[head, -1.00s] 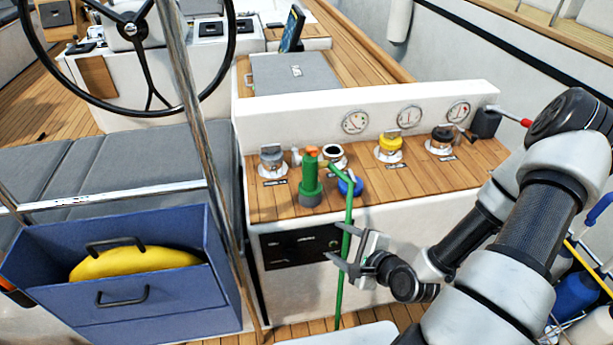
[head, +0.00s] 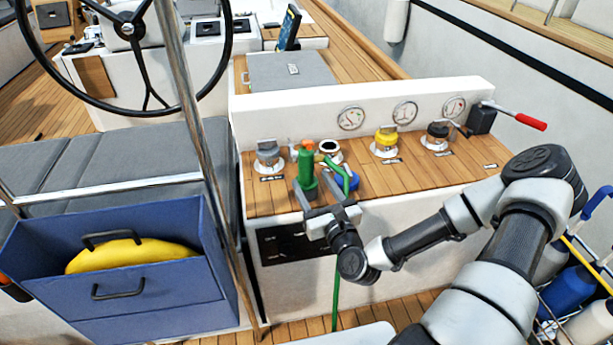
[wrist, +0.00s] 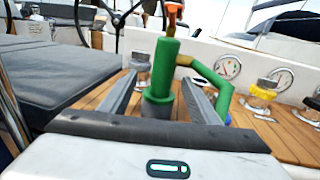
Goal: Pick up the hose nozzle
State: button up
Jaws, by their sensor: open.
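The hose nozzle (head: 307,166) is a green upright cylinder with an orange tip and a dark base. It stands on the wooden counter top, and a green hose (head: 337,290) runs from it over the counter's front edge and down. My gripper (head: 318,196) is open at the nozzle's lower part. In the wrist view the nozzle (wrist: 161,72) stands between the two open fingers (wrist: 158,95), with a gap visible at the left finger. Whether the right finger touches it I cannot tell. The nozzle's lowest part is partly hidden by my gripper.
Close by on the counter are a blue cap (head: 346,180), an open round fitting (head: 328,150), and grey (head: 267,154), yellow (head: 385,140) and black (head: 437,135) valves. A steel pole (head: 190,110) and a blue box (head: 125,280) with a yellow item stand left.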

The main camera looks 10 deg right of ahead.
aim_at(309, 174)
jog(key=shift+w+a+b, duration=0.15)
jog(key=shift+w+b, duration=0.05)
jog(key=shift+w, duration=1.5)
jog(key=shift+w+a+b, duration=0.1)
jog(key=shift+w+b, duration=0.05)
jog(key=shift+w, duration=1.55)
grip_shut()
notch_tip(309, 174, up, 11)
jog(key=p, duration=0.3)
jog(key=shift+p, duration=0.3)
jog(key=shift+r+p, duration=0.85)
jog(key=shift+r, duration=0.15)
